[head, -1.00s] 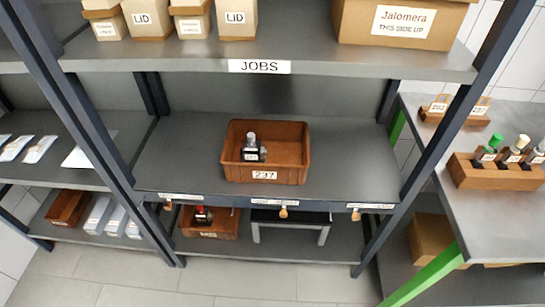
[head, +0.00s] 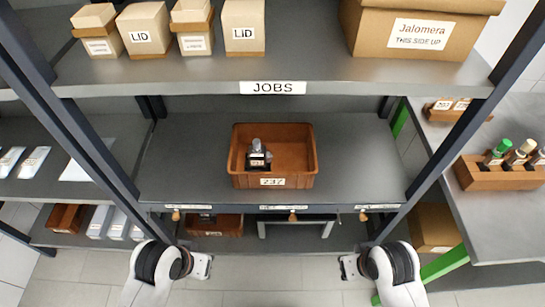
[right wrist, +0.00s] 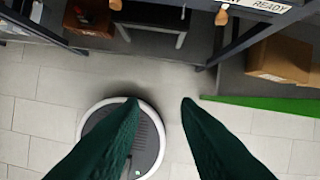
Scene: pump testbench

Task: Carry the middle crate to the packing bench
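The middle crate (head: 298,180) is a brown, open-topped box with a small number label on its front. It stands upright on the middle shelf (head: 360,170) under the JOBS sign. A dark item with a grey top (head: 257,155) stands inside it, toward the left. My left gripper (head: 205,266) is in front of the rack, low and left of the crate, apart from it; its finger opening is unclear. My right gripper (head: 347,267) is low and right of the crate, also apart. In the right wrist view its dark green fingers (right wrist: 160,101) are spread with nothing between them.
Another brown crate (head: 215,225) is on the lower shelf, also in the right wrist view (right wrist: 90,20). Cartons (head: 410,38) fill the shelf above. Dark rack posts (head: 455,123) flank the crate. A grey bench (head: 490,210) with a wooden bottle rack (head: 500,173) stands right.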

